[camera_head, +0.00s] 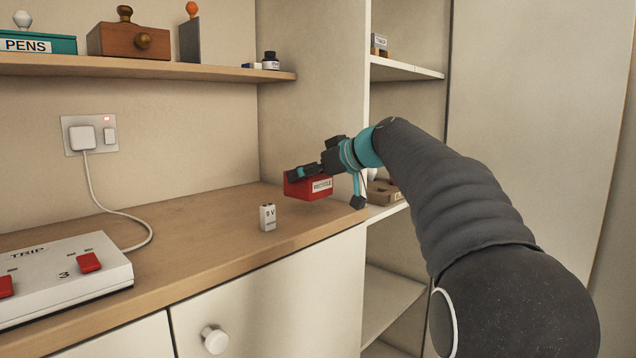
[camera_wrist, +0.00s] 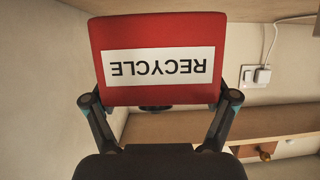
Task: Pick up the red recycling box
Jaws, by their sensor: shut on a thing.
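The red recycling box (camera_head: 308,187) has a white label, which reads RECYCLE in the wrist view. My gripper (camera_head: 315,172) is shut on the box, near the right end of the wooden counter in the head view. In the wrist view the red box (camera_wrist: 158,32) fills the upper middle, its label upside down, with a finger of my gripper (camera_wrist: 160,108) at each side. The box appears to be held above the counter; the exact gap below it is hard to tell.
A small white block (camera_head: 268,217) stands on the wooden counter (camera_head: 205,232). A white switch box (camera_head: 62,275) with red switches lies at the left. A wooden shelf (camera_head: 150,68) with several items hangs above. White shelves (camera_head: 405,70) stand behind my arm.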

